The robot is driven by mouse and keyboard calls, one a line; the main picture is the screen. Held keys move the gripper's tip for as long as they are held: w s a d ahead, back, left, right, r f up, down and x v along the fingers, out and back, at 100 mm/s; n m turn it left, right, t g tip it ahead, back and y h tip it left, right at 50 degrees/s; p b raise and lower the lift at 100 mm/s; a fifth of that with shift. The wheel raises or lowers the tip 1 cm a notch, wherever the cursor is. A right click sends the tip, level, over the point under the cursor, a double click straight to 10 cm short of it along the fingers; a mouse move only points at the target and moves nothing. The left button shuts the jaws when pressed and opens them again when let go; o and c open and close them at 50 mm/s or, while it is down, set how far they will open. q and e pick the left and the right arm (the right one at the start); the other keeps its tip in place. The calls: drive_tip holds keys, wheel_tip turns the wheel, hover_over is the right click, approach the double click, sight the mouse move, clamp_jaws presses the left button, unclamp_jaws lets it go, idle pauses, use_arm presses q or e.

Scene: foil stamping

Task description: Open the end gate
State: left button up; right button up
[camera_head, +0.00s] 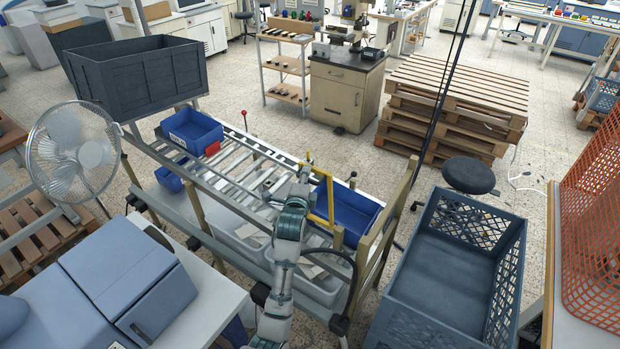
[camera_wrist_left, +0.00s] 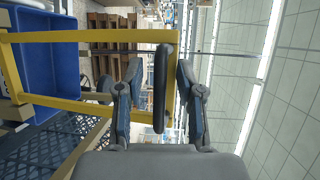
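The end gate is a yellow frame (camera_head: 329,203) standing across the right end of the roller conveyor (camera_head: 235,180), before a blue bin (camera_head: 355,212). In the left wrist view, the yellow frame (camera_wrist_left: 95,36) fills the left side, and its dark upright handle (camera_wrist_left: 161,88) lies between my fingers. My left gripper (camera_head: 305,170) is at the gate's top. In the wrist view, the left gripper (camera_wrist_left: 160,75) is open, with one finger on each side of the handle and visible gaps. It does not look closed on the handle. My right gripper is not in view.
A large grey crate (camera_head: 450,270) stands at the right. A fan (camera_head: 72,150) stands at the left. Stacked pallets (camera_head: 455,105) and a stool (camera_head: 468,175) are behind.

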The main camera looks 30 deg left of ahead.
use_arm(q)
drive_tip(key=f+v, duration=0.1)
drive_tip(key=v, duration=1)
drive_tip(key=shift+s+r, duration=0.35)
drive_tip(key=shift+r, duration=0.05)
drive_tip(key=shift+s+d, duration=0.1)
drive_tip(key=shift+d, duration=0.05)
